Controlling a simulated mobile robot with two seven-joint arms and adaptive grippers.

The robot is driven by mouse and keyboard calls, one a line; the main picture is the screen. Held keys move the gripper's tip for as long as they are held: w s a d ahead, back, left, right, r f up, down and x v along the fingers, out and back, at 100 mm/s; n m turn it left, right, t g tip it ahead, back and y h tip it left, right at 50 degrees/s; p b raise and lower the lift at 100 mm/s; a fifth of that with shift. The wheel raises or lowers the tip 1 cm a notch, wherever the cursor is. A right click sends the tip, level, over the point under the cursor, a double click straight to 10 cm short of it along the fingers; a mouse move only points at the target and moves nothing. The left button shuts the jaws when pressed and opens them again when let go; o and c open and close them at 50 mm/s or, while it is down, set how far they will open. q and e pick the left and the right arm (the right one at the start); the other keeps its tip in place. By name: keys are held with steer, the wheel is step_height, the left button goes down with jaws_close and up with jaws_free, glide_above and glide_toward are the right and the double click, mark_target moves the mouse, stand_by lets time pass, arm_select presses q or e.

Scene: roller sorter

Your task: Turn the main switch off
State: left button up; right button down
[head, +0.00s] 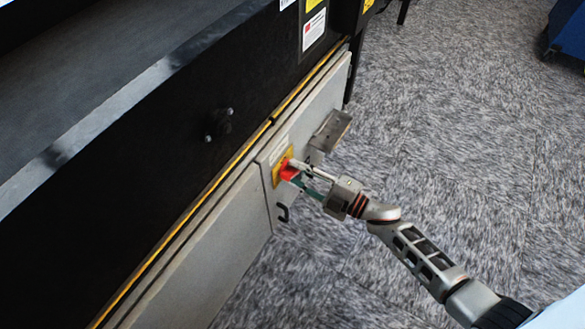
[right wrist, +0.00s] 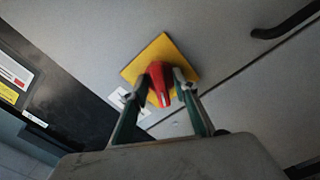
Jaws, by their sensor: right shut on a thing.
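The main switch is a red rotary handle (head: 288,172) on a yellow square plate (head: 279,168), mounted on the grey cabinet panel of the machine. My right gripper (head: 294,170) reaches it from the right and is shut on the red handle. In the right wrist view the red handle (right wrist: 159,84) sits between the two fingers, with the yellow plate (right wrist: 150,58) behind it. The plate looks tilted in that view. The fingers partly cover the handle's sides. My left gripper is not in view.
A grey metal bracket or box (head: 331,130) juts from the panel just above and right of the switch. A black hook-shaped handle (head: 283,213) is below it. The black machine body (head: 150,150) fills the left.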

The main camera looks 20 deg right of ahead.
steer(key=n, duration=0.5)
steer(key=a+r+n, duration=0.1)
steer(key=n, duration=0.1)
steer(key=shift+w, duration=0.35)
steer(key=c, duration=2)
jaws_free()
steer(key=shift+f, duration=0.1)
steer(key=shift+c, duration=0.2)
steer(key=shift+o, duration=0.3)
steer(key=shift+w+a+f, duration=0.1)
steer(key=shift+w+a, duration=0.05)
steer(key=shift+a, duration=0.15)
steer(key=shift+f, duration=0.1)
